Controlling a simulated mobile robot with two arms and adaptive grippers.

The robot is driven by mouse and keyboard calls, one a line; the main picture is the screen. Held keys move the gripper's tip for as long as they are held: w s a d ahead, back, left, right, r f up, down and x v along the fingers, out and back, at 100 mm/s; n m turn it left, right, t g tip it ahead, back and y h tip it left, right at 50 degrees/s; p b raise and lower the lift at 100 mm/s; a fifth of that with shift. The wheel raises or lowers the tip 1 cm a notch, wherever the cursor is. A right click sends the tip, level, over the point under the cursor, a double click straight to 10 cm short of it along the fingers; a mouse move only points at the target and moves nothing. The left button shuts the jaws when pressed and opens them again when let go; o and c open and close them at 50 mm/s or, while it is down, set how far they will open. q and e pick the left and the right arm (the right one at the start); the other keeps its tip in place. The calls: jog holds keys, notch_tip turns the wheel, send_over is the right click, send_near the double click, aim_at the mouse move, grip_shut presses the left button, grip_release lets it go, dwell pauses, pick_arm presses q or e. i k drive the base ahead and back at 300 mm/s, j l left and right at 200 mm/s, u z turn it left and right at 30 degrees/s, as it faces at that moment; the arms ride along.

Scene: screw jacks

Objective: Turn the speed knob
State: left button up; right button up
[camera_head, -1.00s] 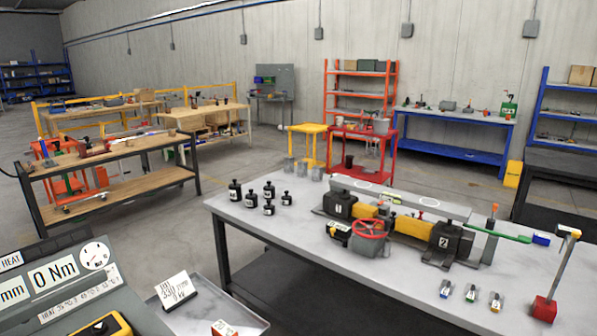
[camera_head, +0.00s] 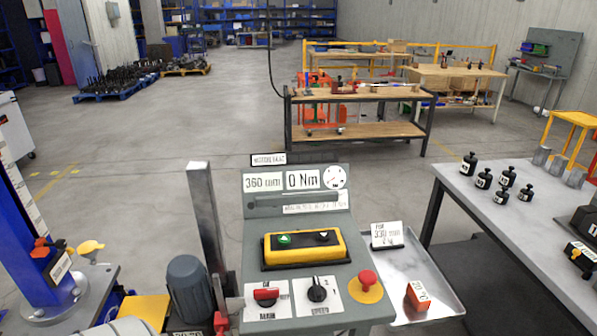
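The speed knob (camera_head: 317,290) is a black rotary knob on a white plate, low on the sloped grey control console (camera_head: 253,229) at the front centre. The label under it looks like "SPEED". To its left is a red rotary knob (camera_head: 265,296) on a second white plate. To its right is a red mushroom button (camera_head: 368,283) on a yellow disc. Above them is a yellow pendant box (camera_head: 303,246) with a green button and a black button. Displays at the top read 360 mm and 0 Nm. Neither gripper is in view.
A grey tray (camera_head: 448,298) right of the console holds a sign (camera_head: 387,235) and an orange block (camera_head: 418,296). A grey motor (camera_head: 190,287) and an upright metal post (camera_head: 207,220) stand left of it. A grey table (camera_head: 480,215) with black weights is at right.

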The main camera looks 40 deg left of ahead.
aim_at(316, 293)
jog(key=u, duration=1.6)
